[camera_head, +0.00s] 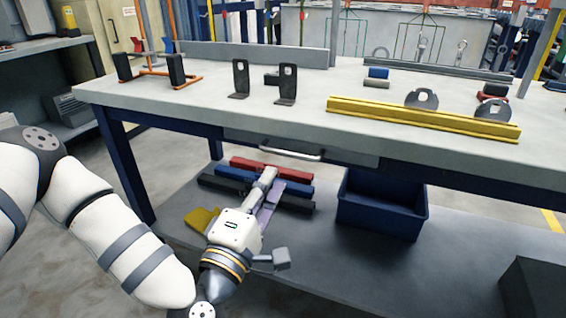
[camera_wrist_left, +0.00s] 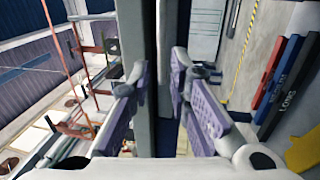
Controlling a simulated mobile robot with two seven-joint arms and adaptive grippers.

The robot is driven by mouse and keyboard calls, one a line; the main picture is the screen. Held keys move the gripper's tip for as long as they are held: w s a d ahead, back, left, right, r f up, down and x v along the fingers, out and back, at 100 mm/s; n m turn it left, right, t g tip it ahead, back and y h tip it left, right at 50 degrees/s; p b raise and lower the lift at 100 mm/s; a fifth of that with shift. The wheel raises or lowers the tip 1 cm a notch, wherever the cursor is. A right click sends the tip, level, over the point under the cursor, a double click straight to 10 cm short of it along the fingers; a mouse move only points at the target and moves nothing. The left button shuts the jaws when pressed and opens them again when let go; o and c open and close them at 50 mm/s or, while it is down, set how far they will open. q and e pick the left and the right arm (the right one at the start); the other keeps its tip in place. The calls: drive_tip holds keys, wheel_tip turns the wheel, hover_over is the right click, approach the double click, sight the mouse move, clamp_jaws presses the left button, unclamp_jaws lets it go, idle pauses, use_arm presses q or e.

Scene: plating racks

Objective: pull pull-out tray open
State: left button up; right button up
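The pull-out tray (camera_head: 345,158) hangs under the front edge of the workbench top (camera_head: 215,106) and looks closed. Its pale bar handle (camera_head: 291,151) runs along its front. My left gripper (camera_head: 271,181) is below and a little left of the handle, apart from it in the head view. In the left wrist view its two purple-padded fingers (camera_wrist_left: 164,90) stand apart, with nothing gripped. A grey and dark upright band shows between and beyond them; I cannot tell whether it includes the handle. My right gripper is not in view.
On the lower shelf (camera_head: 462,265) lie red, blue and black bars (camera_head: 262,165) behind my gripper, with a blue bin (camera_head: 382,208) to the right. Brackets and a yellow rail (camera_head: 420,118) are on the benchtop. A blue bench leg (camera_head: 127,165) stands at left.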

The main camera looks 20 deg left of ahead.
sight(285, 155)
use_arm(q)
drive_tip(key=w, duration=0.2)
drive_tip(key=w+r, duration=0.1)
drive_tip(key=w, duration=0.4)
drive_tip(key=shift+w+d+r, duration=0.15)
drive_tip(key=shift+w, duration=0.1)
clamp_jaws()
